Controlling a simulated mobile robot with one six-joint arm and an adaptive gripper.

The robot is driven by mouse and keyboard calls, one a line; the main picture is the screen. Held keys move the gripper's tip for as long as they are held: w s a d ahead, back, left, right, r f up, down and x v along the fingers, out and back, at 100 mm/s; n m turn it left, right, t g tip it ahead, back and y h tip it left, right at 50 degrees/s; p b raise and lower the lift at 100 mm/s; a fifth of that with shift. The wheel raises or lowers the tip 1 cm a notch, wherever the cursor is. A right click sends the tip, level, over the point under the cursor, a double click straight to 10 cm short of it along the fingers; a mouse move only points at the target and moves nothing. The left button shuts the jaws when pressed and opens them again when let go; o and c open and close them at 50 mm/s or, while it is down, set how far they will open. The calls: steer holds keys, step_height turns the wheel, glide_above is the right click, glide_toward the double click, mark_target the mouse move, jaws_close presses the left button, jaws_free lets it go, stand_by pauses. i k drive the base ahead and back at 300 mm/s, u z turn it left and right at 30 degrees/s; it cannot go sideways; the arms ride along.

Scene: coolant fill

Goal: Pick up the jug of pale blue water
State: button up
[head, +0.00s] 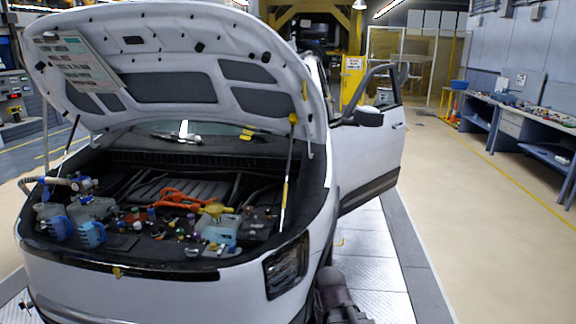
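Two small blue jug-like containers stand side by side at the left front of the open engine bay: a left one (60,228) and a slightly lighter right one (92,234). A pale blue, box-like container (220,232) sits farther right in the bay, near a yellow part. At this size I cannot tell which of these holds pale blue water. My gripper cannot be made out in the head view. A dark rounded shape at the bottom edge, right of the headlight, looks like part of my arm.
The white car's raised hood (175,55) overhangs the bay, with a prop strut (289,175) at its right. A hose-like fitting (70,184) and orange cables (180,199) lie in the bay. The driver-side door (372,140) stands open. Floor to the right is clear before a bench (520,125).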

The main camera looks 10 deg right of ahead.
mark_target(86, 225)
steer(key=u, duration=1.15)
steer(key=k, duration=0.65)
steer(key=z, duration=0.25)
steer(key=i, duration=1.35)
steer(key=z, duration=0.4)
